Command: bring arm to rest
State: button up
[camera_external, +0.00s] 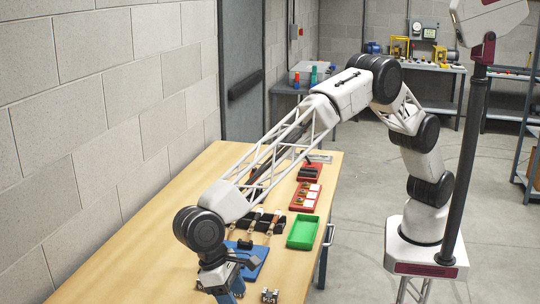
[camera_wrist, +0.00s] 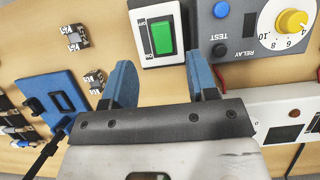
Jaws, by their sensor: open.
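My gripper (camera_wrist: 161,80) is open in the wrist view, its two blue fingers spread apart with nothing between them. A switch unit with a green rocker (camera_wrist: 162,37) lies just beyond the gap between the fingertips. In the external view my gripper (camera_external: 226,292) is low over the near end of the wooden table (camera_external: 130,265), partly cut off by the bottom edge. My arm reaches from its base at the right, bent over and down to the table. I cannot tell whether the fingers touch anything.
A grey relay box (camera_wrist: 240,48) with a yellow dial stands beside the switch. Small metal blocks (camera_wrist: 76,37) lie left of it. A block wall (camera_external: 90,110) borders the table's left side.

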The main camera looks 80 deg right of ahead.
jog(key=w+d+r+t, duration=0.1)
jog(key=w+d+r, duration=0.25)
jog(key=d, duration=0.45)
jog(key=w+d+r+y, duration=0.1)
jog(key=w+d+r, duration=0.1)
jog(key=d+r, duration=0.5)
jog(key=w+d+r+t, duration=0.1)
jog(key=w+d+r, duration=0.15)
jog(key=d, duration=0.75)
jog(key=s+d+r+t, duration=0.1)
jog(key=d+r, duration=0.2)
jog(key=d, duration=0.9)
jog(key=s+d+r+t, duration=0.1)
jog(key=d+r, duration=0.3)
jog(key=d, duration=0.9)
jog(key=s+d+t, duration=0.1)
jog(key=s+d, duration=0.5)
jog(key=d, duration=0.5)
jog(key=s+d, duration=0.5)
jog(key=d, duration=0.6)
jog(key=s+d+f+t, duration=0.1)
jog(key=s+d+f, duration=0.2)
jog(key=s+d, duration=0.4)
jog(key=s+d+f+t+h, duration=0.1)
jog(key=s+d+f, duration=0.2)
jog(key=s+d, duration=0.4)
jog(key=s, duration=0.4)
jog(key=shift+d, duration=0.3)
